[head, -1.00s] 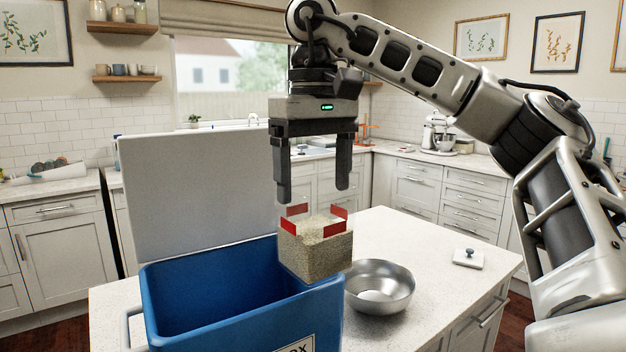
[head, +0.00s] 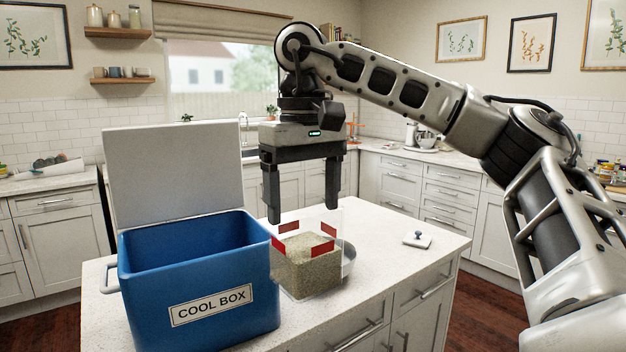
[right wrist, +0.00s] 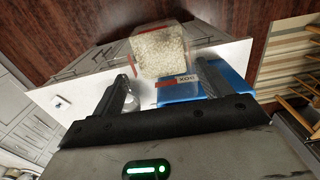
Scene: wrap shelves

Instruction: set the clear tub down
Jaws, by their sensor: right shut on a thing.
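The clear tub (head: 312,268) holds pale grains and has red marks near its upper part. It hangs upright under my right gripper (head: 304,212), whose two fingers reach down to its upper walls and are shut on it. In the head view the tub is just right of the blue cool box (head: 197,295), in front of the white counter top (head: 390,275). I cannot tell whether its base touches the counter. The right wrist view shows the tub (right wrist: 160,52) beyond the fingertips. My left gripper is not in view.
A steel bowl (head: 349,260) is partly hidden behind the tub. The cool box's lid (head: 172,175) stands open. The counter is clear between the bowl and its right front edge.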

